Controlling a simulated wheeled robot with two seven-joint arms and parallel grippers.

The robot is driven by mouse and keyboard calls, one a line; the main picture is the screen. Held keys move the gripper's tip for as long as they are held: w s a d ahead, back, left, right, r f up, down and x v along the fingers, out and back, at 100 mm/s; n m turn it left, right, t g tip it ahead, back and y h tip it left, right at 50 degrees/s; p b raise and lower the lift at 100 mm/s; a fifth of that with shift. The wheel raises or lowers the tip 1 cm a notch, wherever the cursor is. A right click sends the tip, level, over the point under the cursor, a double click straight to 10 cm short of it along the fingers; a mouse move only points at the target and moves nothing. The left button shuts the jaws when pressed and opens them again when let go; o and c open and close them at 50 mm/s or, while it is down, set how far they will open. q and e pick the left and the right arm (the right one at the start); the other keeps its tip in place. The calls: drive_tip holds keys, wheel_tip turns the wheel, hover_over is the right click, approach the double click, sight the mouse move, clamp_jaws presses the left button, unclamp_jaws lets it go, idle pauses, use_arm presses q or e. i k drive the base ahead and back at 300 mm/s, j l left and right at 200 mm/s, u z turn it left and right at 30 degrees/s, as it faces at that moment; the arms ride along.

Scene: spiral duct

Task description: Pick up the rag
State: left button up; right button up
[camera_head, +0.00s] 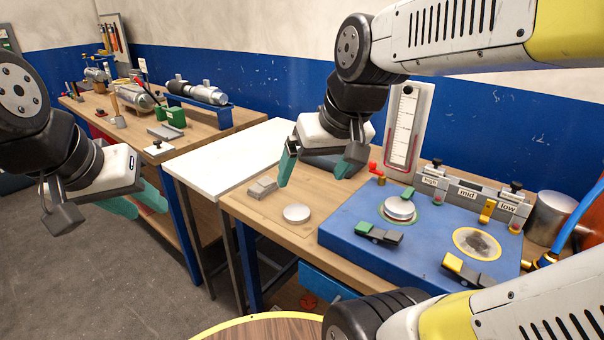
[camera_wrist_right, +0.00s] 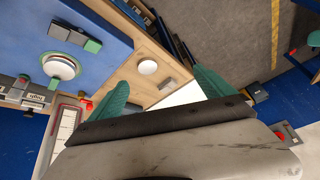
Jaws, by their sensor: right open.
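A small grey, flat, folded-looking thing (camera_head: 262,188) lies on the wooden bench top; it may be the rag, but I cannot tell for sure. It also shows small in the right wrist view (camera_wrist_right: 167,83). My right gripper (camera_head: 312,181) is open and empty above the bench, to the right of the grey thing and apart from it. Its two green fingers are spread in the right wrist view (camera_wrist_right: 158,80). My left gripper (camera_head: 141,205) is at the far left, over the gap in front of the other bench, with its fingers apart and nothing between them.
A round white disc (camera_head: 297,213) lies near the grey thing. A blue panel (camera_head: 345,222) with clamps and a round fitting covers the bench's right part. A gauge board (camera_head: 408,125) stands behind. A white table (camera_head: 228,155) is at left, clear on top.

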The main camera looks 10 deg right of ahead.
sight(264, 186)
drive_tip(key=z, duration=1.5)
drive_tip(key=u, duration=1.3)
drive_tip(key=i+j+z, duration=0.1)
drive_tip(key=j, duration=0.25)
drive_tip(key=i+j+z, duration=0.1)
drive_tip(key=j, duration=0.25)
drive_tip(key=i+j+z, duration=0.1)
drive_tip(key=i+j, duration=0.15)
drive_tip(key=j, duration=0.15)
drive_tip(key=i+j+z, duration=0.1)
drive_tip(key=j, duration=0.3)
